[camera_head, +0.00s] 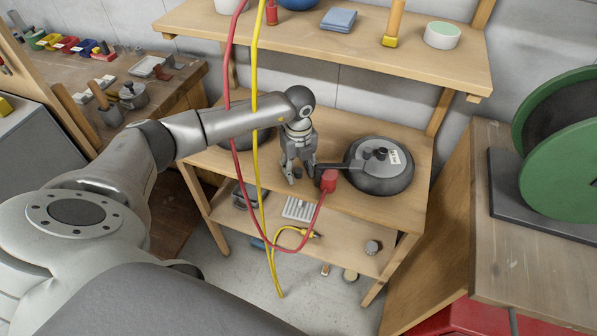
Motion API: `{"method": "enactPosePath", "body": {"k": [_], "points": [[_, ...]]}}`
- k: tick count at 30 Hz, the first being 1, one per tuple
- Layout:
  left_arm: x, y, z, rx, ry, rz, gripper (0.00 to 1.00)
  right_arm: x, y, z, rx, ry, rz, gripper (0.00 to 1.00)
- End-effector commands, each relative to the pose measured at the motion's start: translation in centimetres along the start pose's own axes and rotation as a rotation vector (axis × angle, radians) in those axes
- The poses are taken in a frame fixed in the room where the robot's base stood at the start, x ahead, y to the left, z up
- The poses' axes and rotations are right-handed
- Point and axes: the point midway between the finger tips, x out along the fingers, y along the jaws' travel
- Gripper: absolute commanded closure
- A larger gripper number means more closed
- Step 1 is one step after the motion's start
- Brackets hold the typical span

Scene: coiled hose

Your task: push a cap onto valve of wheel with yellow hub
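I cannot make out a wheel with a yellow hub or a valve cap. A dark round wheel-like thing (380,178) with a grey centre and a white label lies on the middle shelf, right of my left gripper. A second dark round thing (240,142) lies on that shelf, mostly hidden behind my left arm; its hub colour does not show. My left gripper (304,179) points down over the shelf's front part, its fingers apart and nothing visible between them. My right gripper is out of view.
A red cord (229,70) and a yellow cord (254,100) hang down in front of the wooden shelf (408,215). A green reel (560,150) stands on the right bench. The lower shelf holds a white ribbed tray (298,208). A workbench with tools is at left.

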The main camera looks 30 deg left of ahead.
Motion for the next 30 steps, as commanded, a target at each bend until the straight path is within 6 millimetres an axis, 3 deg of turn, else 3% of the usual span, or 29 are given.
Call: {"method": "enactPosePath", "body": {"k": [1, 7, 22, 30], "points": [[0.0, 0.0, 0.0, 0.000, 0.000, 0.000, 0.65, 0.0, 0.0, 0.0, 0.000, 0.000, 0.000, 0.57], [0.0, 0.0, 0.0, 0.000, 0.000, 0.000, 0.91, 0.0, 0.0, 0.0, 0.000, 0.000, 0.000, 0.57], [-0.4, 0.0, 0.0, -0.001, 0.000, -0.001, 0.92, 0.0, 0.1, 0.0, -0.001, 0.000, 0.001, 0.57], [-3.6, 0.1, -0.2, 0.002, -0.001, -0.002, 0.92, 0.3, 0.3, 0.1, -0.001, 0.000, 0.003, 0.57]]}}
